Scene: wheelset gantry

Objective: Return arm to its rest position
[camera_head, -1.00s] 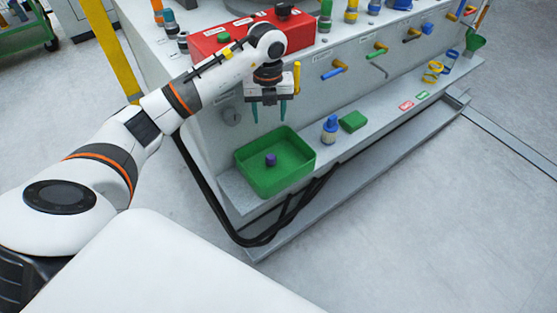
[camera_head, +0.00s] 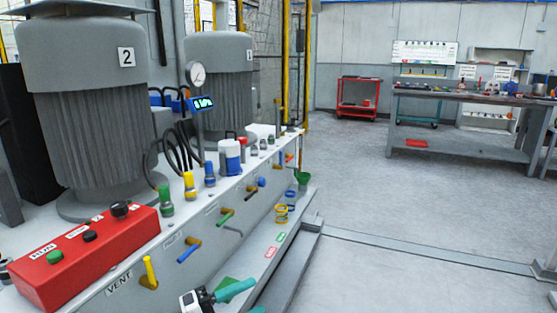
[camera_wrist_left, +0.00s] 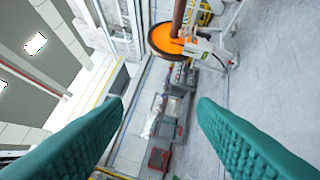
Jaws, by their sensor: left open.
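My left gripper (camera_head: 255,297) shows at the bottom edge of the head view, in front of the gantry's lower shelf in the picture. Its white and black wrist and teal fingers show; the rest of the arm is out of frame. In the left wrist view the two teal fingers (camera_wrist_left: 160,100) stand wide apart, with nothing between them. That view looks out across the room, tilted on its side. My right gripper is in neither view.
The gantry carries a red button box (camera_head: 88,256), a yellow vent handle (camera_head: 149,271) and several coloured valves. Two grey motors stand behind. A workbench (camera_head: 465,98) and red cart (camera_head: 357,97) stand at the back. The floor (camera_head: 420,210) at right is clear.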

